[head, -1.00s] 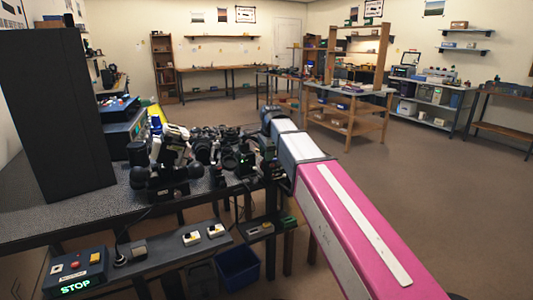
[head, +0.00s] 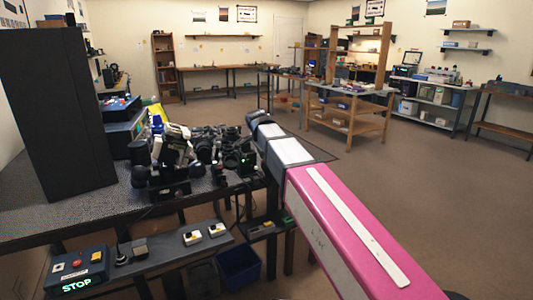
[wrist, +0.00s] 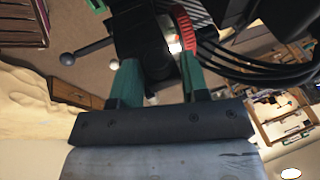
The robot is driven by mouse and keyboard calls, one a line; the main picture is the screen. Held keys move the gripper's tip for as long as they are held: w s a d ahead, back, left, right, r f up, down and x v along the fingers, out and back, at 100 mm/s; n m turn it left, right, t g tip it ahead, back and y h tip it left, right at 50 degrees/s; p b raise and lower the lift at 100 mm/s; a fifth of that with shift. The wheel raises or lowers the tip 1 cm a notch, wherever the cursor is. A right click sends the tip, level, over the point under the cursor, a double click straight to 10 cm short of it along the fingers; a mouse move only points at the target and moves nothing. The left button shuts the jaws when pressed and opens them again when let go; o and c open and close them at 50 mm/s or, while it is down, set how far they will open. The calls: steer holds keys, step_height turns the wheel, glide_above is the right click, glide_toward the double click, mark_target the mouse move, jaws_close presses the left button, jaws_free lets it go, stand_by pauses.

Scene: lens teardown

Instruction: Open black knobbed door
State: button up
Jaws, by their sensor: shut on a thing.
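My gripper (wrist: 158,72) has two green fingers in the wrist view. They are shut on a black part (wrist: 156,58) between them, and I cannot tell whether it is the door's knob. A black rod with a round ball end (wrist: 68,58) sticks out to the left of the fingers. In the head view my arm reaches from the lower right to the dark equipment (head: 205,145) at the bench's right end. The fingertips are hidden there, and I cannot make out the door's outline.
A tall black panel (head: 55,110) stands on the dark bench (head: 95,212) at the left. A control box with a lit STOP sign (head: 77,275) is on the lower shelf. Black cables (wrist: 250,60) run close to the right finger. The floor (head: 440,210) at the right is open.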

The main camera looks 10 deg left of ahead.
steer(key=shift+s+a+f+h, duration=0.1)
steer(key=shift+s+a+h, duration=0.05)
steer(key=shift+h, duration=0.15)
steer(key=o, duration=0.6)
steer(key=shift+o, duration=0.2)
steer(key=v, duration=1)
steer(key=shift+s+r, duration=0.25)
steer(key=shift+s, duration=0.1)
steer(key=shift+s+a, duration=0.1)
steer(key=shift+a, duration=0.05)
